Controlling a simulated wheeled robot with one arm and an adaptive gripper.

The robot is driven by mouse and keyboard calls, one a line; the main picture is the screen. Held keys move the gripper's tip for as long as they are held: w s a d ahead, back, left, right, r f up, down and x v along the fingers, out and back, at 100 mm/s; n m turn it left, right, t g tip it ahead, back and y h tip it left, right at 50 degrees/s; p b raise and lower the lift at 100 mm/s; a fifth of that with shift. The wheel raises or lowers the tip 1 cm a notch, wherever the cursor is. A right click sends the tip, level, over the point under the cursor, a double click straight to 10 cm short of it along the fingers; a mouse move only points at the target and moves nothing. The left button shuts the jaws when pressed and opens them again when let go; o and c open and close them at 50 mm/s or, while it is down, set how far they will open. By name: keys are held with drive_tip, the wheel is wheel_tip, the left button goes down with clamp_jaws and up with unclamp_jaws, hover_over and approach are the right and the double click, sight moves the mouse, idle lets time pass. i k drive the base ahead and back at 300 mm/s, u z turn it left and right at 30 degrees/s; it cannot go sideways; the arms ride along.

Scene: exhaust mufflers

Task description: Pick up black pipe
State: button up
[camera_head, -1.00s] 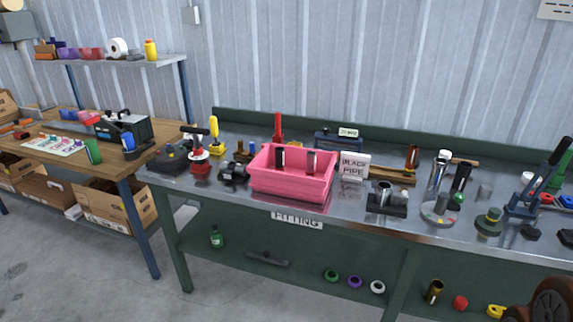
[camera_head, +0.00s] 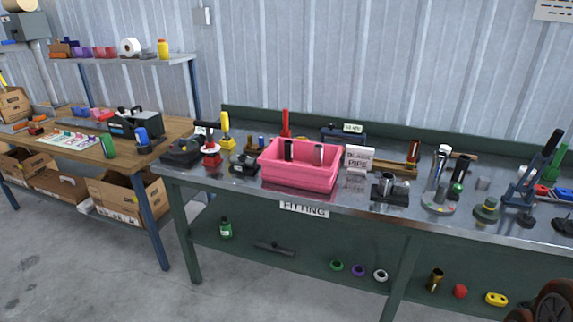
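A pink bin (camera_head: 300,178) stands on the metal-topped green workbench, left of its middle. A black upright pipe (camera_head: 288,150) sticks up from the bin's left part. A second upright pipe (camera_head: 318,154), greyer at the top, stands to its right in the bin. Their lower ends are hidden by the bin's front wall.
The bench (camera_head: 240,201) is crowded: red and yellow tools stand left, a dark fixture (camera_head: 389,190) and a blue lever press (camera_head: 525,185) right. A wooden table (camera_head: 70,140) adjoins on the left. Grey floor (camera_head: 90,280) in front is clear.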

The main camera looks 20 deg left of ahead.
sight(288, 144)
drive_tip(key=z, duration=0.7)
drive_tip(key=k, duration=0.1)
drive_tip(key=u, duration=2.2)
drive_tip(key=i, duration=0.8)
drive_tip(key=u, duration=0.7)
drive_tip(key=i, duration=1.35)
drive_tip(key=z, duration=0.9)
drive_tip(key=i, duration=0.8)
drive_tip(key=z, duration=0.65)
